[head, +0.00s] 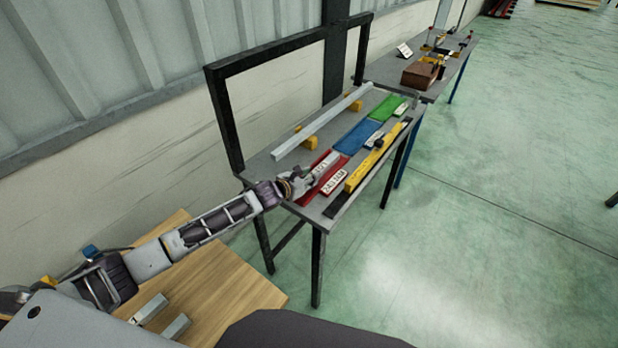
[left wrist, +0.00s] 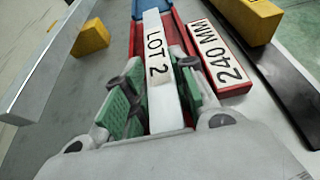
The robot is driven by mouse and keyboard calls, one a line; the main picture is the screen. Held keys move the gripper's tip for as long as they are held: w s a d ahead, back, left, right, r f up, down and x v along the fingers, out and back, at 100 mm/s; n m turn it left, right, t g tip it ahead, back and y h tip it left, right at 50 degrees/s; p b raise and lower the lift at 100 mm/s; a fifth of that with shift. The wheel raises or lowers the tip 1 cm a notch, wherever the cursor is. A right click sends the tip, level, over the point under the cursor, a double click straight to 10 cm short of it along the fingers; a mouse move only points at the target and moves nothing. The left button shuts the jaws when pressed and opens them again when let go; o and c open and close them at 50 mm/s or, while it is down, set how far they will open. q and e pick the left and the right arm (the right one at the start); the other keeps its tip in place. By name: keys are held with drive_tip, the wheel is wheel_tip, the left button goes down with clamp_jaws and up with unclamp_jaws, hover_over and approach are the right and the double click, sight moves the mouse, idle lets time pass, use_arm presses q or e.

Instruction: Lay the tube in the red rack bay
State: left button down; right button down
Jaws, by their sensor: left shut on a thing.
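The tube (left wrist: 160,95), a pale square bar marked LOT 2, is between the green-padded fingers of my left gripper (left wrist: 158,82). The gripper is shut on it. In the head view the left gripper (head: 302,181) is over the near end of the table, at the red rack bay (head: 309,195). The tube lies lengthwise along the bay, with red walls showing on both sides in the left wrist view (left wrist: 178,36). I cannot tell whether it touches the bay floor. A red-edged 240 MM label (left wrist: 220,62) is right of the bay. My right gripper is not in view.
Blue (head: 358,138) and green (head: 387,108) bays follow beyond the red one. A long grey bar (head: 315,128) rests on yellow blocks at the left. A yellow bar (head: 375,158) runs along the right. Two bars lie on the wooden surface (head: 225,280).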

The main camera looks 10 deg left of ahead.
use_arm(q)
drive_tip(key=c, duration=1.4)
unclamp_jaws()
drive_tip(key=shift+c, duration=0.2)
drive_tip(key=shift+r, duration=0.1)
drive_tip(key=shift+s+a, duration=0.15)
drive_tip(key=shift+s, duration=0.05)
drive_tip(key=shift+b+v, duration=0.35)
drive_tip(key=shift+v, duration=5.4)
